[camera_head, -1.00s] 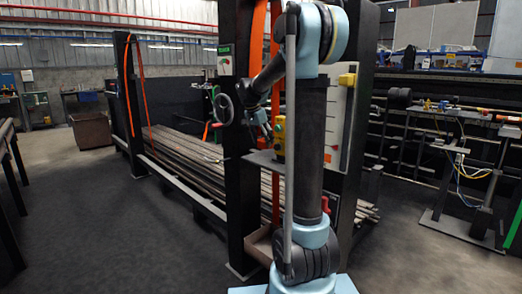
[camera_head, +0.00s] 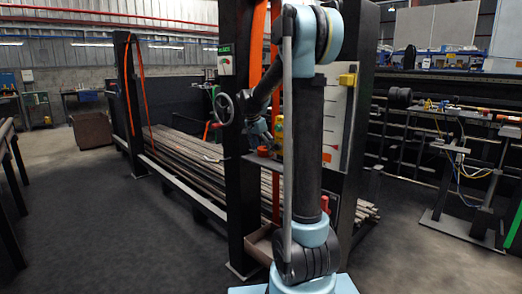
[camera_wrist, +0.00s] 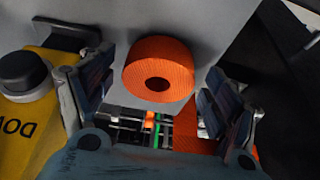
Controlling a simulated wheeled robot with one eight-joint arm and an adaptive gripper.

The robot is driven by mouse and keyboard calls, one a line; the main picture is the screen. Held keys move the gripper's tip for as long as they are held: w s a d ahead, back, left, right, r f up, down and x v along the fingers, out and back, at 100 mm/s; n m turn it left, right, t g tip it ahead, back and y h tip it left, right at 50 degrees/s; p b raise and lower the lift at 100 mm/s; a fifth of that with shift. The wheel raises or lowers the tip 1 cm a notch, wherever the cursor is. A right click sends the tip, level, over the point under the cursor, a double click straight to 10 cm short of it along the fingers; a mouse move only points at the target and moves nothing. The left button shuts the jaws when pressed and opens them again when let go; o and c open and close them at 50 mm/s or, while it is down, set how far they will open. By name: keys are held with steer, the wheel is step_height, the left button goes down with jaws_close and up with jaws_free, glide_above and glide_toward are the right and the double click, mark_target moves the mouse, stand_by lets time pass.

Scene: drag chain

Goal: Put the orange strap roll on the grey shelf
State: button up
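The orange strap roll (camera_wrist: 158,76) lies flat on the grey shelf (camera_wrist: 190,30) in the wrist view, near the shelf's edge, with its round hole facing me. It also shows small on the shelf in the head view (camera_head: 264,151). My gripper (camera_wrist: 160,68) has its two fingers spread to the left and right of the roll, with a visible gap on each side. In the head view my gripper (camera_head: 261,133) is just above the shelf.
A yellow control box (camera_wrist: 25,105) with a black button stands close beside my left finger in the wrist view. A handwheel (camera_head: 224,108) on the dark post is left of my gripper. Orange straps (camera_head: 258,45) hang above. Long bars (camera_head: 185,155) lie behind.

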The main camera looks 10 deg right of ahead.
steer(key=v, duration=1.2)
steer(key=shift+r, duration=0.1)
